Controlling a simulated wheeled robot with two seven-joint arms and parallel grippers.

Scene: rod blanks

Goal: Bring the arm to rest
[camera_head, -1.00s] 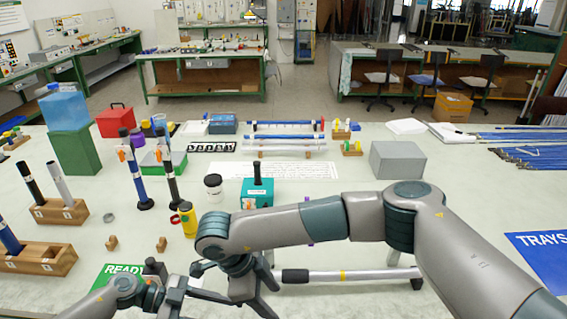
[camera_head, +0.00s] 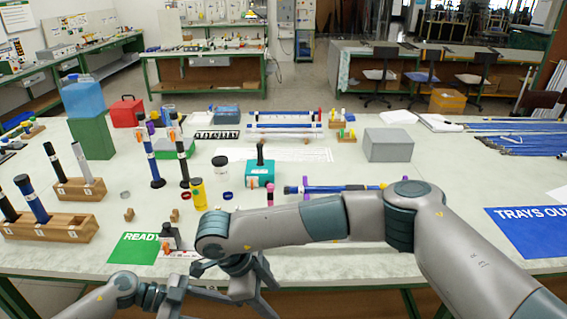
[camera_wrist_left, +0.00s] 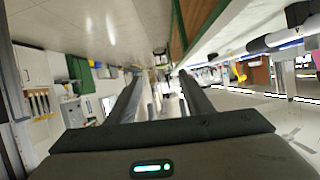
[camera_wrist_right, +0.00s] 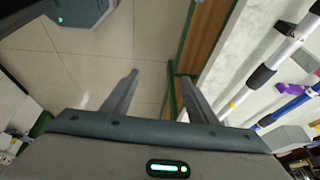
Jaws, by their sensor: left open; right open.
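My right arm reaches in from the right across the front of the head view. Its gripper (camera_head: 264,288) hangs low in front of the table edge. My left gripper (camera_head: 203,288) comes in from the lower left, close beside the right one. In the left wrist view the left gripper (camera_wrist_left: 160,85) has its fingers apart with nothing between them. In the right wrist view the right gripper (camera_wrist_right: 158,80) is open and empty too, with floor behind it.
The table (camera_head: 120,190) stands in front, its front edge partly behind my arms. A green READY mat (camera_head: 134,249) lies near the edge.

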